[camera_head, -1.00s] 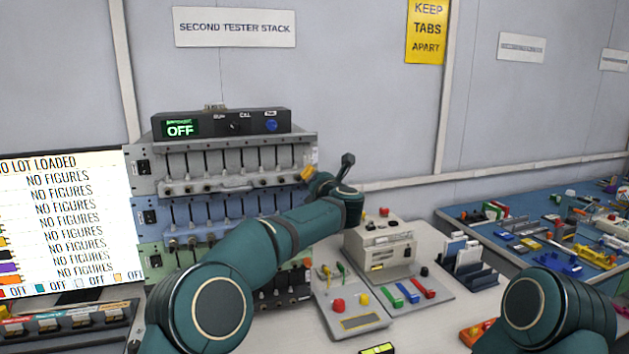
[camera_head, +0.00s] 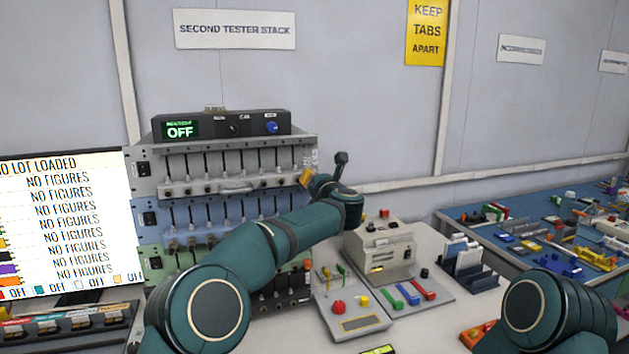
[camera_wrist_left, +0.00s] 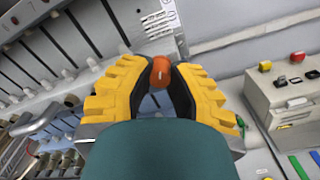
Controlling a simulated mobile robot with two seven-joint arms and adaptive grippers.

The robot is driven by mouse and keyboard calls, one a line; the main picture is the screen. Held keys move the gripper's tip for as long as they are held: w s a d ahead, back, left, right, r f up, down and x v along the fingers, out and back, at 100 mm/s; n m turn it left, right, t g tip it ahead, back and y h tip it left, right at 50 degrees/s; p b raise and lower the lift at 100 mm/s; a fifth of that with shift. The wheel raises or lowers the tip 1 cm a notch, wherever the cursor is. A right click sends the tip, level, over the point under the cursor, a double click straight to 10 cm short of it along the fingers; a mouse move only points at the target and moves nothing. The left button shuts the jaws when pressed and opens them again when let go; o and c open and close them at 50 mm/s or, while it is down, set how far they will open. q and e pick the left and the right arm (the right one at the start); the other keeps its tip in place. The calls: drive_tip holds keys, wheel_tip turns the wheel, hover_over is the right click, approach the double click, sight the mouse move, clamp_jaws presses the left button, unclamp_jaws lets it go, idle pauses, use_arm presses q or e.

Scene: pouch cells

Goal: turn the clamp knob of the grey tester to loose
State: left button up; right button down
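The grey tester (camera_head: 147,182) is the top slotted unit of the stack, under a black box that reads OFF. Its orange-red clamp knob (camera_wrist_left: 161,72) shows in the left wrist view, at the right end of the tester's lower front rail. My left gripper (camera_wrist_left: 162,88) has yellow fingers with dark pads, one on each side of the knob, and looks closed on it. In the head view my left gripper (camera_head: 306,178) is at the tester's right end, and the knob is hidden there. My right gripper is out of view; only part of that arm shows at lower right.
Blue (camera_head: 150,218) and green (camera_head: 152,262) tester units sit below the grey one. A beige machine (camera_head: 380,246) and a control box (camera_head: 352,318) stand on the bench to the right. A screen (camera_head: 60,225) is at left. A blue table (camera_head: 515,250) with many small parts lies far right.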

use_arm(q)
drive_tip(key=o, duration=0.5)
drive_tip(key=v, duration=1.2)
drive_tip(key=shift+r, duration=0.1)
